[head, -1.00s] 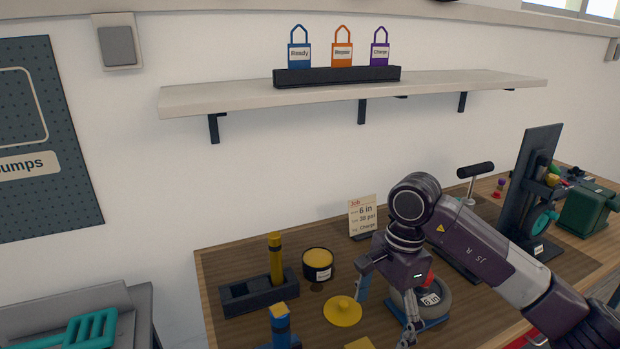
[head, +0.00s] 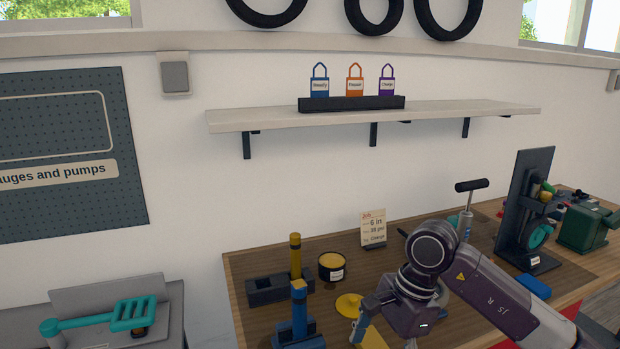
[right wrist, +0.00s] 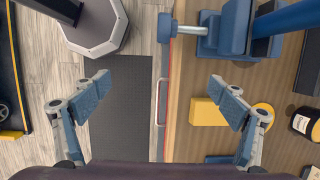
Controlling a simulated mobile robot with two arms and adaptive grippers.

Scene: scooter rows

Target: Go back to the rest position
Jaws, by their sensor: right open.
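My right arm comes in from the lower right in the head view. Its gripper (head: 384,336) points down over the front of the wooden workbench (head: 243,289), with its lower end near the bottom edge. In the right wrist view my right gripper (right wrist: 161,88) is open, its two blue-padded fingers wide apart with nothing between them. Below it are the bench's front edge, a dark floor mat (right wrist: 118,110) and a yellow block (right wrist: 207,112). My left gripper is not in view.
On the bench are a blue stand (head: 299,318), a yellow-topped pot (head: 331,267), a yellow disc (head: 349,304), a job card (head: 373,228) and a tall black stand (head: 522,210). A shelf (head: 440,117) holds three tags. A grey cart (head: 165,300) stands left.

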